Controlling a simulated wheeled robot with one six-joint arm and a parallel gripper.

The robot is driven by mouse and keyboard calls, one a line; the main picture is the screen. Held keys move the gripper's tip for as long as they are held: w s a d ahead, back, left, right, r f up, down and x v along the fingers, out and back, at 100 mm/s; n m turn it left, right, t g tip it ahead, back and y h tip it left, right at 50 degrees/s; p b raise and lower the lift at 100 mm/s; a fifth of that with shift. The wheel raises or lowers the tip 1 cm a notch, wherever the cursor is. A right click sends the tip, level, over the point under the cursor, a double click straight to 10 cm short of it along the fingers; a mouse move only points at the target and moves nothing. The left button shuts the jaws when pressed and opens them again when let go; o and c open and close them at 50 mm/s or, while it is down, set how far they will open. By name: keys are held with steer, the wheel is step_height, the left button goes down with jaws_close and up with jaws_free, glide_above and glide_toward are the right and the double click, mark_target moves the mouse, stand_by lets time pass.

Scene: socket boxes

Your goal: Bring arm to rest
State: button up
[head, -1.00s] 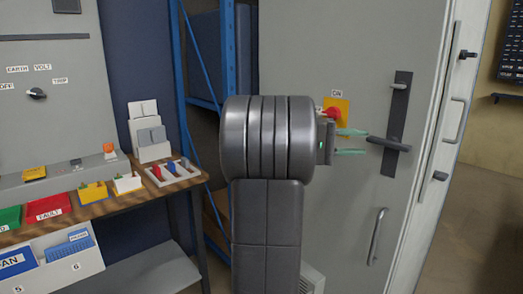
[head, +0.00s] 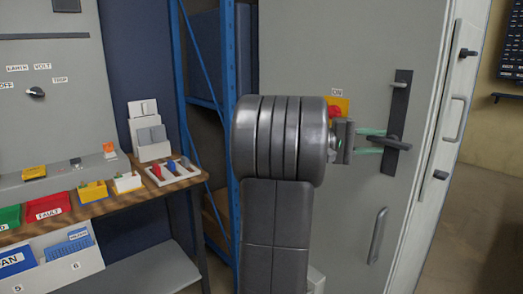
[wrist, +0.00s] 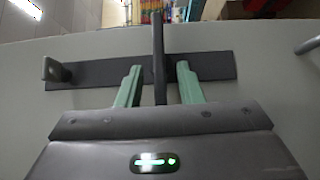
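My gripper (head: 369,142) has two pale green fingers and points at the grey cabinet door (head: 350,60). In the wrist view my gripper (wrist: 158,84) is open, with one finger on each side of the dark lever handle (wrist: 159,55). A gap shows between the handle and each finger. In the head view the lever handle (head: 388,142) sits on a dark vertical plate (head: 401,95), with the fingertips beside it. My arm hides part of the door.
A red knob on a yellow plate (head: 343,106) is close behind my gripper. A curved grey pull handle (head: 377,235) is lower on the door. At left, a wooden bench (head: 130,198) holds coloured bins and a tray. A blue rack frame (head: 231,60) stands behind my arm.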

steer(key=d, duration=0.3)
steer(key=shift+s+r, duration=0.15)
steer(key=shift+r, duration=0.05)
steer(key=shift+a+r+m+y+p, duration=0.15)
steer(key=shift+m+y+p, duration=0.55)
steer(key=shift+y, duration=0.1)
steer(key=shift+m+y, duration=0.5)
steer(key=shift+y, duration=0.1)
